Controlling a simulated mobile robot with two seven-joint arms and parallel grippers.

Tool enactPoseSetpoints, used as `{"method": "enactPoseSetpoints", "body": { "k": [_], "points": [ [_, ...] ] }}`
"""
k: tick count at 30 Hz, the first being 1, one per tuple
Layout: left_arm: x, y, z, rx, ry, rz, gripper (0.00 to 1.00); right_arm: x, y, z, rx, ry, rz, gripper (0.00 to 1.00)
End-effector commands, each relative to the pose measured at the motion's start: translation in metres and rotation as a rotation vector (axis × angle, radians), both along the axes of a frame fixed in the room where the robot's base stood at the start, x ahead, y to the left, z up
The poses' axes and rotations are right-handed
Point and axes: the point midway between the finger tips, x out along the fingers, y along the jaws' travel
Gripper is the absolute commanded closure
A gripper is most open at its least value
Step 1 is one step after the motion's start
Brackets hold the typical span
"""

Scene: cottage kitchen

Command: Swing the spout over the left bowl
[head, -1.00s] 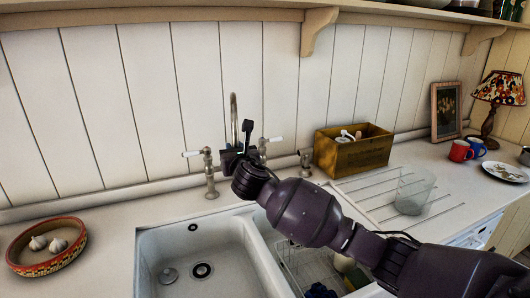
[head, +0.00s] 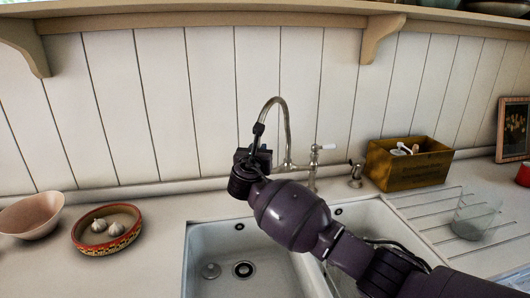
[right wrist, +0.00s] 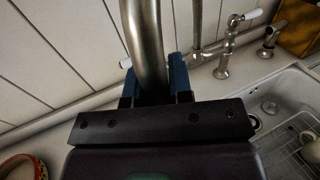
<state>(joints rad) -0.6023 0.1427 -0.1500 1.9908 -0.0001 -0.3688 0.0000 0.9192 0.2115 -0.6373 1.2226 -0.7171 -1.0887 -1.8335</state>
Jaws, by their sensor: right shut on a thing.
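The curved metal spout (head: 277,101) rises from the mixer tap behind the sink and arcs to the left in the head view. My right gripper (head: 257,146) is shut on the spout near its outlet end, and the fingers hide the tip. In the right wrist view the spout (right wrist: 146,35) runs down between the two blue fingers of the gripper (right wrist: 154,88). The left sink bowl (head: 272,277) is white, with a drain and a loose round plug on its floor. The gripper and spout end are above its back edge. My left gripper is out of view.
A tap handle (head: 314,160) stands right of the spout. A wooden box (head: 408,170) and a clear glass (head: 475,217) are to the right. A painted dish with garlic (head: 108,245) and a pink bowl (head: 30,216) sit left. The right sink bowl is partly behind my arm.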

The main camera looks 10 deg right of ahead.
Motion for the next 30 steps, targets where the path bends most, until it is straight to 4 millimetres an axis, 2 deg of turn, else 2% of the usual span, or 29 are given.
{"method": "enactPoseSetpoints", "body": {
  "k": [12, 13, 18, 30],
  "points": [
    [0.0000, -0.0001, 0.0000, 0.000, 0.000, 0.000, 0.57, 0.0006, 0.0015, 0.0001, -0.001, 0.000, 0.002, 1.00],
    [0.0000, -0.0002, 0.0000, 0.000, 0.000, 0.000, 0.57, 0.0006, 0.0015, 0.0001, -0.001, 0.000, 0.002, 0.78],
    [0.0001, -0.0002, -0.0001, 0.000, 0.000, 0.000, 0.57, 0.0007, 0.0012, -0.0001, 0.000, 0.000, 0.001, 0.54],
    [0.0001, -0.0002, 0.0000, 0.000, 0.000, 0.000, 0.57, -0.0054, 0.0029, -0.0006, 0.000, 0.000, 0.001, 0.54]
  ]
}}
